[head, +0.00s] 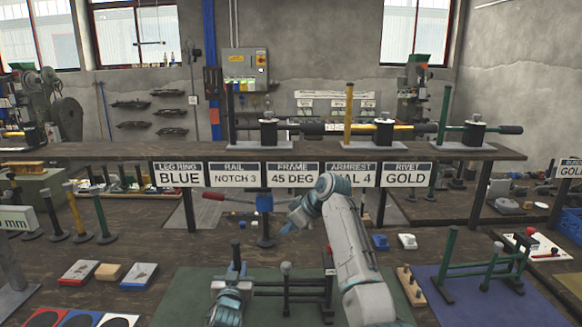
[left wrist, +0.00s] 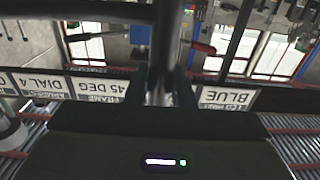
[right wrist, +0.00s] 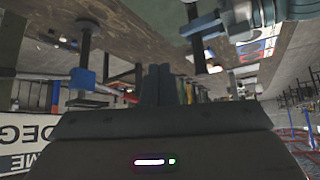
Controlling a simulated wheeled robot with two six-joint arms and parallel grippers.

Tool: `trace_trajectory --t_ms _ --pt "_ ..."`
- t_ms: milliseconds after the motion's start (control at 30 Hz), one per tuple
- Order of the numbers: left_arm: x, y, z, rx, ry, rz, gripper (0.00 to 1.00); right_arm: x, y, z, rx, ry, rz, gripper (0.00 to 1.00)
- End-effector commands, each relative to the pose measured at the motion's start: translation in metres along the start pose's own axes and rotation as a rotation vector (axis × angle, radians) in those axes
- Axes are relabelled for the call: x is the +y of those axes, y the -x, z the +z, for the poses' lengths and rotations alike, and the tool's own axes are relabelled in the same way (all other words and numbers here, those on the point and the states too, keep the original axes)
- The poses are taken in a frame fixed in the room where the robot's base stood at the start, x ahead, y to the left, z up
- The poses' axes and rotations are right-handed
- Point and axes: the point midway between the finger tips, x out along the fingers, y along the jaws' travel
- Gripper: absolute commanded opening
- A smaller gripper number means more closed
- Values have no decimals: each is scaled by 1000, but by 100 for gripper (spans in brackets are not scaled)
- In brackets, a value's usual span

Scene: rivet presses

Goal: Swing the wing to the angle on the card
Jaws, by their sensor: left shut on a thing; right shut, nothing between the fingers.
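The card reading FRAME 45 DEG (head: 294,175) hangs on the shelf edge in the head view. Below it a dark jointed frame (head: 300,284) with upright posts and horizontal bars stands on a green mat (head: 185,290). My left gripper (head: 235,272) is shut on a dark upright post (head: 236,250) at the frame's left end; the post also shows between the fingers in the left wrist view (left wrist: 163,50). The wing's exact angle is hard to read, as my right arm covers part of the frame. My right gripper (head: 289,226) is shut and empty, above and behind the frame.
A green frame (head: 470,268) stands on a blue mat at right. Several posts (head: 78,212) and small blocks (head: 110,272) are at left. A blue-collared stand (head: 264,204) with a red-handled bar is behind my grippers. The card shelf (head: 130,150) spans the back.

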Motion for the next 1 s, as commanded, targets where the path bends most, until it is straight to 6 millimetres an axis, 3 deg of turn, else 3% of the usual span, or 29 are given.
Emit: trace_trajectory --t_ms 533,1000 --pt "0 0 0 -1 1 0 0 0 -58 50 -1 -3 1 0" --pt "0 0 0 -1 1 0 0 0 -70 60 1 -2 3 0"
